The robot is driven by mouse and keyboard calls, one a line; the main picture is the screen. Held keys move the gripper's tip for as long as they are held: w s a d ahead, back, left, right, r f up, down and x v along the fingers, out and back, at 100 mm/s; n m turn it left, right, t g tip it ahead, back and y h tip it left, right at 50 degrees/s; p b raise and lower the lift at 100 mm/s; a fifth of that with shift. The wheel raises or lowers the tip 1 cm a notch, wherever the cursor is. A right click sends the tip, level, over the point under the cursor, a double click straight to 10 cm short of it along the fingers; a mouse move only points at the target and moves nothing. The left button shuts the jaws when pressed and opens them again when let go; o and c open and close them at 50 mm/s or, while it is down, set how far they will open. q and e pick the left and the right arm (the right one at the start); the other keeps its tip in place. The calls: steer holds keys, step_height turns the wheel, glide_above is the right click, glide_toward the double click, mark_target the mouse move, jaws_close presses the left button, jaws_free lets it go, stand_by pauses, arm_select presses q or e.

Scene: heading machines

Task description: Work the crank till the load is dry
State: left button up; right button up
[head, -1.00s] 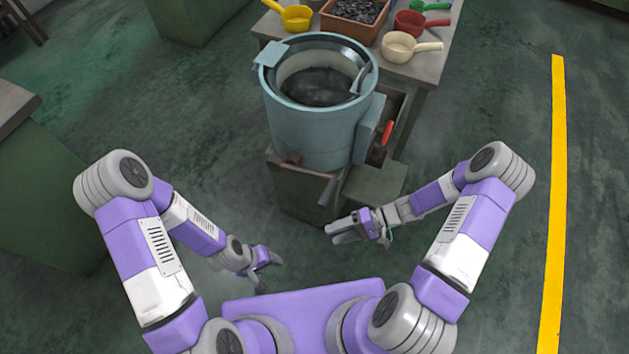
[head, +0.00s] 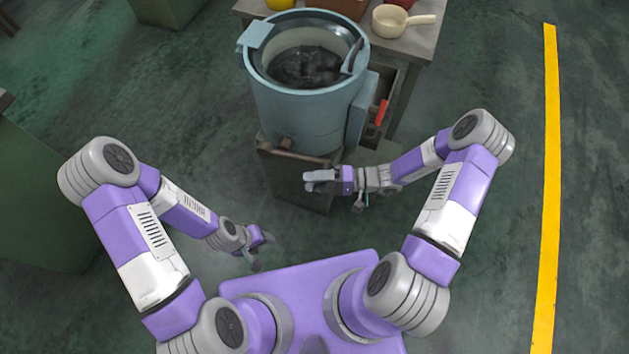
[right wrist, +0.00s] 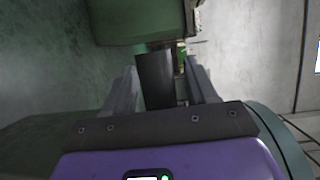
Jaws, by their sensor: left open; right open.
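The machine is a blue-grey drum (head: 300,112) with a wet-looking dark load (head: 305,67) inside. A crank hub (head: 286,143) sits low on its front. The crank's lower end is hidden by my right gripper (head: 310,181) in the head view. In the right wrist view a dark upright grip (right wrist: 154,80), seemingly the crank's handle, stands between the two open fingers of my right gripper (right wrist: 160,92). I cannot tell whether they touch it. My left gripper (head: 265,252) is open and empty, low and left of the machine.
A table (head: 417,45) behind holds a cream scoop (head: 397,21) and other containers. Green cabinets stand at left. A yellow floor line (head: 547,180) runs at right; the floor between is clear.

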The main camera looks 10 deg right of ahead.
steer(key=shift+c, duration=0.3)
jaws_close()
steer(key=shift+r, duration=0.15)
